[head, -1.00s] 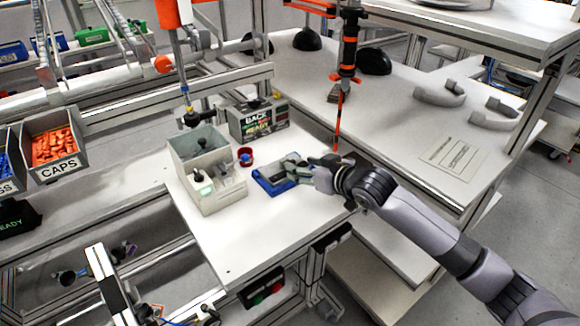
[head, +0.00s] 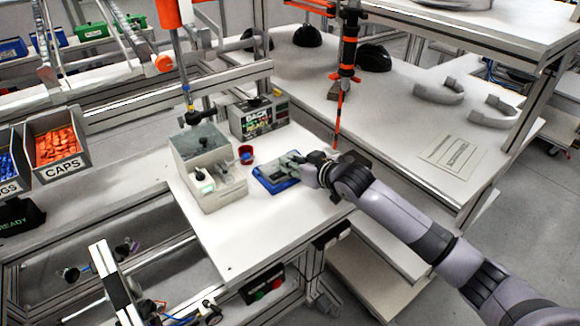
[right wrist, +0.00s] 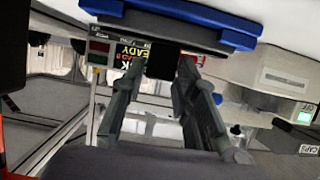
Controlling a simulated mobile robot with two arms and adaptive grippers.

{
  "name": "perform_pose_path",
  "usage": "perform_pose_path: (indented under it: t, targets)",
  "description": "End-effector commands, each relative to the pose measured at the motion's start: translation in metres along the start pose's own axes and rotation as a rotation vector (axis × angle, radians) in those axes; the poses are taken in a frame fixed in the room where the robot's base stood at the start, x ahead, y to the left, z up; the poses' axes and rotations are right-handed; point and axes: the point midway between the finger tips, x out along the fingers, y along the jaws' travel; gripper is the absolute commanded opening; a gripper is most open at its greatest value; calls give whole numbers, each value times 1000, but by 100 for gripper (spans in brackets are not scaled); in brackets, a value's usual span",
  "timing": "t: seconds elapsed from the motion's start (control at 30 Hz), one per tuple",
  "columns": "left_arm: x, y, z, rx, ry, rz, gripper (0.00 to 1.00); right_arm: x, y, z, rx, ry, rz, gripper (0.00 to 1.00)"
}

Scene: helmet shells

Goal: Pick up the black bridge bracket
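The blue tray (head: 272,176) lies on the white worktable, and its blue edge crosses the top of the right wrist view (right wrist: 190,20). A small black part, which looks like the black bridge bracket (right wrist: 162,64), shows between my right fingertips in that view. My right gripper (head: 294,163) is low at the tray's right side. Its grey fingers (right wrist: 161,80) stand one on each side of the black part, close to it. Whether they press on it cannot be told. In the head view the gripper hides the bracket.
A sign box (head: 258,117) stands behind. An orange-and-black hanging tool (head: 347,60) is near my right arm. The worktable's front is clear.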

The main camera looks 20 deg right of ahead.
Motion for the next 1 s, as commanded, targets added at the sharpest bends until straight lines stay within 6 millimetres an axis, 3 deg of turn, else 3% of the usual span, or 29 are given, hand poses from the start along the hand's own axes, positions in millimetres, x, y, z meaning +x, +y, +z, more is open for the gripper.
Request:
perform_pose_path:
  t: [0.37,0.67,0.83,1.0]
  targets:
    - [0,1,1,1,-1,1,40,0,0,0,0,0,0,1]
    - [0,1,1,1,-1,1,40,-1,0,-3,0,1,0,1]
    - [3,1,1,1,-1,1,40,-6,0,-16,0,4,0,1]
    - [8,1,2,0,-2,1,40,-18,0,-45,-2,8,0,1]
